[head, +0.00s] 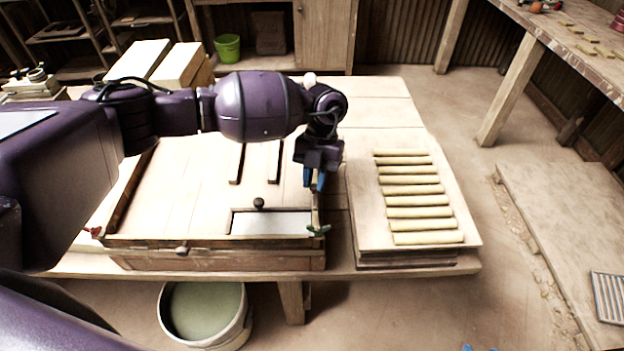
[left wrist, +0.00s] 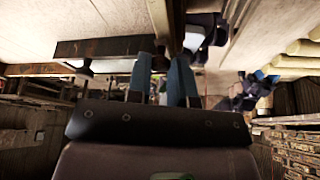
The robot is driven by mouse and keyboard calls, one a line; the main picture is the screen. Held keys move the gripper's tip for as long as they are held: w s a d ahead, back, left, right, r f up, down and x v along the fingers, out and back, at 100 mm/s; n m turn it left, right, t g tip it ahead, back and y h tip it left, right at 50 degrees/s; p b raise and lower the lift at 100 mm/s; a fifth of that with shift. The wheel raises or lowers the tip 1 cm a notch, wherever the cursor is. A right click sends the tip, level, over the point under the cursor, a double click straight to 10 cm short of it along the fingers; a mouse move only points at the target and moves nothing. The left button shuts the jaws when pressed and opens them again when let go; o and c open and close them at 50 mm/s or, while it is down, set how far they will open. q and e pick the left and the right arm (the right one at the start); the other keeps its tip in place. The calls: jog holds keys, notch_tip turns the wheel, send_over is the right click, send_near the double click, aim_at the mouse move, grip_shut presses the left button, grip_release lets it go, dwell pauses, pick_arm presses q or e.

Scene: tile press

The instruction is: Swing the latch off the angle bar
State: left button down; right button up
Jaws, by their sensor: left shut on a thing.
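My left gripper (head: 314,184), with blue fingers, points down at the right side of the wooden press frame (head: 215,260). In the left wrist view its fingers (left wrist: 162,85) are shut on a narrow part, which I take for the latch; the fingers hide most of it. A brown bar (left wrist: 160,22), perhaps the angle bar, runs up the picture from between the fingers. A green winged piece (head: 318,230) sits at the frame's front right corner, below the fingers.
A board with several yellowish strips (head: 415,200) lies right of the frame. A black knob (head: 259,203) stands by a pale plate (head: 270,223) in the frame. A red piece (head: 93,232) is at the front left corner. A bucket (head: 205,315) stands below the table.

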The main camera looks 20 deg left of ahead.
pick_arm(q)
jog(key=shift+d+m, duration=0.15)
jog(key=shift+m, duration=0.25)
jog(key=c, duration=1)
grip_release()
jog(key=shift+w+r, duration=0.15)
jog(key=shift+r, duration=0.15)
jog(key=shift+v, duration=5.05)
